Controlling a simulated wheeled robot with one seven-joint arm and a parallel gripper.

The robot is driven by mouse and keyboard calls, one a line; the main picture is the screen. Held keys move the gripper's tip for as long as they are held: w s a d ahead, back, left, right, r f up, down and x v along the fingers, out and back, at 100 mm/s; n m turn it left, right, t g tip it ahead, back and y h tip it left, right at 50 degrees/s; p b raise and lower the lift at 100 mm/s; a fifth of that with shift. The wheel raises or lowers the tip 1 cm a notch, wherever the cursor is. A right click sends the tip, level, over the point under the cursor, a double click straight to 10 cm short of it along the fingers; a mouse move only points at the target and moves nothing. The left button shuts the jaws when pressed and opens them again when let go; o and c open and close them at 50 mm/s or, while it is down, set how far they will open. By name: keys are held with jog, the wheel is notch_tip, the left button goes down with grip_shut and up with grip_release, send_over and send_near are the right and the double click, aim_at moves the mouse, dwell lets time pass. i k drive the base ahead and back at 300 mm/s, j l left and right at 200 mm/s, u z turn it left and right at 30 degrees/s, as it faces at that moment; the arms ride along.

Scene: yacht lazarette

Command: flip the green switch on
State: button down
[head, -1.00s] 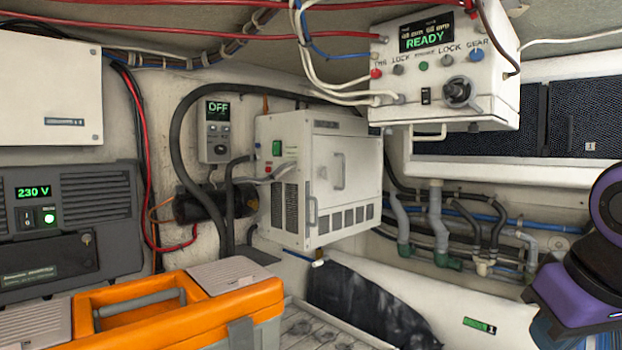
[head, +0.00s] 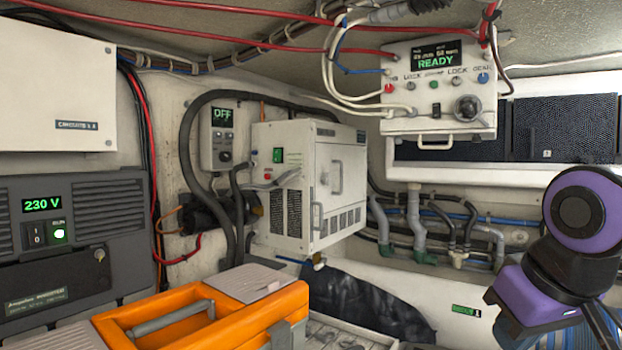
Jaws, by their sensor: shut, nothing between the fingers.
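A small green switch (head: 278,155) sits on the left front face of a white boxy unit (head: 345,185) on the back wall. A red button (head: 267,177) is just below it. The switch is too small to tell which way it is set. A grey panel (head: 216,145) to the left of the unit reads OFF. Purple and black links of my arm (head: 587,212) show at the right edge, well apart from the switch. My gripper's fingers are not visible.
A grey 230 V unit (head: 30,270) stands at left. An orange toolbox (head: 225,305) fills the lower middle. A control box (head: 407,112) reading READY hangs upper right, with wires above. Hoses and pipes (head: 415,205) run along the back wall.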

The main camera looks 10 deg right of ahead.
aim_at(277, 153)
jog(key=u, duration=0.75)
jog(key=i+l+u, duration=0.1)
jog(key=l+u, duration=0.3)
jog(key=i+l+u, duration=0.1)
jog(key=l+u, duration=0.65)
jog(key=l, duration=0.7)
jog(key=k+l+u, duration=0.1)
jog(key=l, duration=0.45)
